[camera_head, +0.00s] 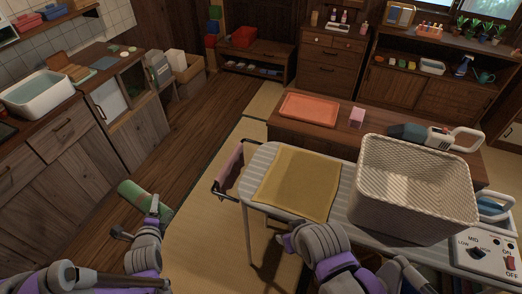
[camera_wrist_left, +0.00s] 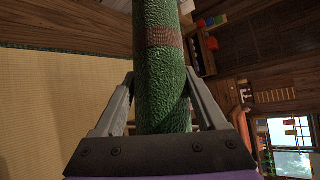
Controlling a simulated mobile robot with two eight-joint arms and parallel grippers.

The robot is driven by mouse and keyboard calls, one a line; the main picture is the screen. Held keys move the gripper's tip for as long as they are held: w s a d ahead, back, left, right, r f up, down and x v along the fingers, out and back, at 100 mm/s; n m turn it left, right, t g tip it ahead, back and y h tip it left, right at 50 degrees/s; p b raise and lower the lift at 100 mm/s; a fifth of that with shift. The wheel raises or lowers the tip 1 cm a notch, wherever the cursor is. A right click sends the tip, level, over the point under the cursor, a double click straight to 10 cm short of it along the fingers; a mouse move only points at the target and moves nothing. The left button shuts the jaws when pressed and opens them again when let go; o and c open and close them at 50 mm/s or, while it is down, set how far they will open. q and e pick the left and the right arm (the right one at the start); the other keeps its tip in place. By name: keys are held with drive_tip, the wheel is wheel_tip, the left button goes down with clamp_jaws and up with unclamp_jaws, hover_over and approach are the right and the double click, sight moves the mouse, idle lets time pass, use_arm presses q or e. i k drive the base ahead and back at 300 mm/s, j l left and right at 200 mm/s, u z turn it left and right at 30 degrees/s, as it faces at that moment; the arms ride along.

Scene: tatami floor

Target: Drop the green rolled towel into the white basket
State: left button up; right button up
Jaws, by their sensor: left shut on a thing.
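The green rolled towel (camera_head: 140,195) is held at the left of the head view, above the floor. It also fills the middle of the left wrist view (camera_wrist_left: 160,90), with a brown band around it. My left gripper (camera_head: 148,212) is shut on the towel, one finger on each side of it. The white woven basket (camera_head: 408,205) stands upright on the striped ironing board (camera_head: 262,208) at the right, well apart from the towel. The part of its inside that shows looks empty. My right arm shows at the bottom, in front of the board; its fingertips are not visible.
A folded yellow cloth (camera_head: 298,184) lies on the board left of the basket. An iron-like appliance (camera_head: 420,135), pink box (camera_head: 357,117) and orange tray (camera_head: 309,110) are on the low table behind. A control panel (camera_head: 487,250) is at right. Open floor lies between towel and board.

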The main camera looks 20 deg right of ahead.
sight(402, 194)
drive_tip(key=k+l+u, duration=0.3)
drive_tip(key=k+l, duration=0.85)
drive_tip(key=l, duration=0.1)
